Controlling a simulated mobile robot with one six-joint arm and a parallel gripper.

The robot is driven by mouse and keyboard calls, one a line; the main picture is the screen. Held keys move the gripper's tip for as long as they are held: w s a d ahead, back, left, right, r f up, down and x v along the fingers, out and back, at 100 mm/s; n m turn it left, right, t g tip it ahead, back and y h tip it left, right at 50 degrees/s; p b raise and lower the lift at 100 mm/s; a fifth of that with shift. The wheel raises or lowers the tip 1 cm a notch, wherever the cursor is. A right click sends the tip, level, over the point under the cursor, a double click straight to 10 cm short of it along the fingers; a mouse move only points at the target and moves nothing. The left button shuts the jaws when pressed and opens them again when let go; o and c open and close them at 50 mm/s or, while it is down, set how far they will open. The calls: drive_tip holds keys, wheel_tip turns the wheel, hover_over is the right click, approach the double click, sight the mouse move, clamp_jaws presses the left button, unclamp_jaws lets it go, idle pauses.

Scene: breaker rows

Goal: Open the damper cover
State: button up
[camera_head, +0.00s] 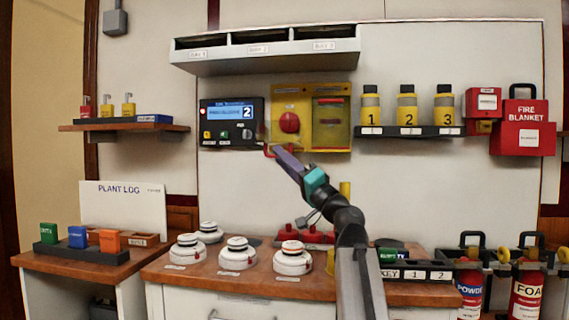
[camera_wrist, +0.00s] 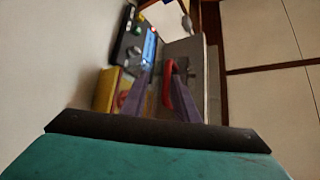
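A yellow box (camera_head: 291,115) with a round red button is mounted on the wall; its label is too small to read. A red handle (camera_head: 268,152) shows at its lower left, and the wrist view shows it (camera_wrist: 168,86) on a greyish plate (camera_wrist: 187,50). The plate looks like a see-through cover standing out from the wall, between the display panel and the yellow box. My gripper (camera_wrist: 162,82) has its two purple fingers apart, with the handle between them, close to the right finger. Whether they touch is unclear. In the head view, my gripper (camera_head: 275,150) is below the box.
A second yellow box (camera_head: 331,122) with a tinted front adjoins on the right. A display panel (camera_head: 231,122) is on the left. A shelf of yellow bottles (camera_head: 407,132) is farther right. White detectors (camera_head: 237,255) stand on the bench below. A vented hood (camera_head: 265,55) hangs above.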

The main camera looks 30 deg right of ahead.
sight(276, 143)
wheel_tip(276, 143, up, 2)
drive_tip(key=shift+r+p, duration=0.15)
drive_tip(key=shift+p, duration=0.25)
drive_tip(key=shift+s+a+p, duration=0.2)
drive_tip(key=shift+s+a, duration=0.05)
drive_tip(key=shift+s, duration=0.4)
drive_tip(key=shift+s+a+p, duration=0.15)
drive_tip(key=shift+s+a, duration=0.1)
drive_tip(key=shift+s, duration=0.35)
drive_tip(key=shift+s+a+p, duration=0.2)
drive_tip(key=shift+s+a, duration=0.05)
drive_tip(key=shift+s, duration=0.4)
drive_tip(key=s+a+r+p, duration=0.1)
drive_tip(key=s+a, duration=0.3)
drive_tip(key=s, duration=0.7)
drive_tip(key=shift+s+p, duration=0.15)
drive_tip(key=shift+p, duration=0.6)
